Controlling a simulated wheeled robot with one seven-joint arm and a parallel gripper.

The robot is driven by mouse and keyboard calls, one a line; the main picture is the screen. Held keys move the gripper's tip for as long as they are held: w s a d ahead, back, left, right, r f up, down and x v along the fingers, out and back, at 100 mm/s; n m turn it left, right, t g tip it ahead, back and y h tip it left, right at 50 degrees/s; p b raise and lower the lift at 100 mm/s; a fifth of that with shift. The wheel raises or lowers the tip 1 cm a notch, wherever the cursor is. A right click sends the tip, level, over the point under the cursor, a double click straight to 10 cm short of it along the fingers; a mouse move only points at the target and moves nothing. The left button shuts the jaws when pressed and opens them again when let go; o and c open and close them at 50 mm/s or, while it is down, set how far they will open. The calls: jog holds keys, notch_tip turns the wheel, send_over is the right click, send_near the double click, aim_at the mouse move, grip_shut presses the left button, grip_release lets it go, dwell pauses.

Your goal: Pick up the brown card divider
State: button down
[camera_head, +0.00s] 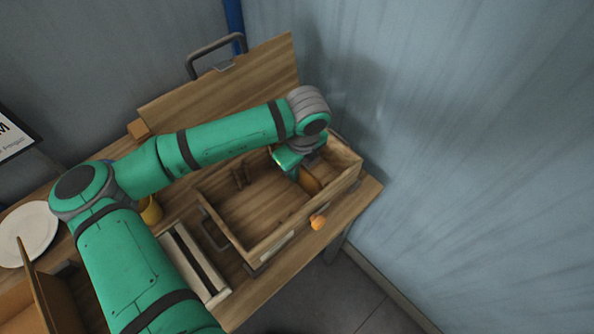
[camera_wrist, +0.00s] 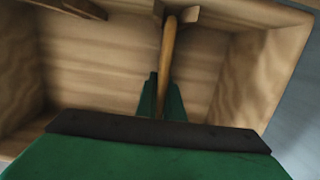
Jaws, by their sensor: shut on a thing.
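The brown card divider (camera_head: 310,184) stands upright inside the right part of an open wooden box (camera_head: 236,248). In the wrist view the divider (camera_wrist: 168,55) shows edge-on as a thin brown strip, its far end between small wooden holders on the box wall. My gripper (camera_wrist: 162,98) has its two green fingers closed on either side of the divider. In the head view my gripper (camera_head: 292,170) is down inside the box, and the wrist hides part of the divider's upper edge.
The box's lid (camera_head: 225,85) stands open behind it. An orange ball-like thing (camera_head: 318,222) is at the front wall. A pale slotted wooden rack (camera_head: 193,262), a yellow cup (camera_head: 151,211) and a white plate (camera_head: 28,232) are to the left. A blue wall (camera_head: 450,150) is close on the right.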

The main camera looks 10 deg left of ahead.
notch_tip(320, 180, up, 18)
dwell(0.7)
dwell(0.4)
